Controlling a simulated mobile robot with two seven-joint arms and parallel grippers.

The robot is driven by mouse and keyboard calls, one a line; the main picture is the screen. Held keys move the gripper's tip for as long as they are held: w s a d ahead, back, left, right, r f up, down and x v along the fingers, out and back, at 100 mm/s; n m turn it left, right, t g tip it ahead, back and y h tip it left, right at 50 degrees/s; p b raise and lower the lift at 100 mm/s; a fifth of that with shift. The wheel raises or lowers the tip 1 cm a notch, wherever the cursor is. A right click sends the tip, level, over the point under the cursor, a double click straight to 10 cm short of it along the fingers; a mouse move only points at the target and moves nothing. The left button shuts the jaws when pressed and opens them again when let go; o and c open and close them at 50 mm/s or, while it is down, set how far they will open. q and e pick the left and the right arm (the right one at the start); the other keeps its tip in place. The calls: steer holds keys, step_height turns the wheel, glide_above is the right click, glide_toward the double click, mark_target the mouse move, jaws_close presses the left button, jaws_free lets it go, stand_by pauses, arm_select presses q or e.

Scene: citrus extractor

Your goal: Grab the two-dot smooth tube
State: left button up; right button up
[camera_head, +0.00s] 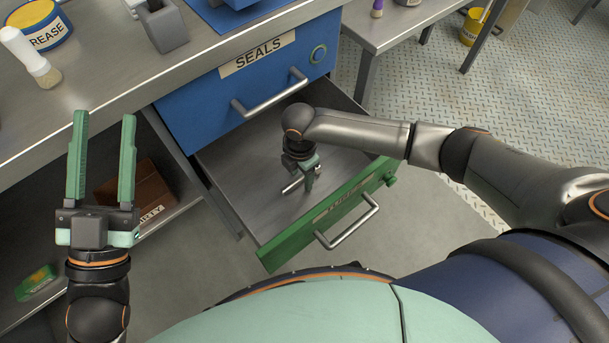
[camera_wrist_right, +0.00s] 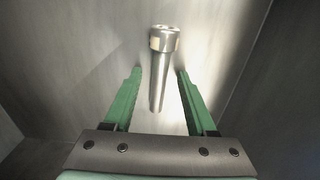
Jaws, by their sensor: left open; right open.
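A silver metal tube (camera_wrist_right: 158,85) with a wider collar at one end is in the open green drawer (camera_head: 238,178). In the right wrist view it lies between the two green fingers of my right gripper (camera_wrist_right: 160,71), with a gap on each side. The tube's shaft looks smooth; I cannot clearly make out dots on the collar. In the head view my right gripper (camera_head: 308,181) points down into the drawer, and the tube (camera_head: 291,187) shows partly beside its fingers. My left gripper (camera_head: 104,117) is open and empty, fingers pointing up, left of the drawer.
The drawer's green front (camera_head: 300,230) with its handle and its side walls surround my right gripper. The closed blue SEALS drawer (camera_head: 215,95) is above. A brown box (camera_head: 140,192) sits on the lower shelf.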

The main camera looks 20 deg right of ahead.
jaws_close()
stand_by(0.4)
stand_by(0.6)
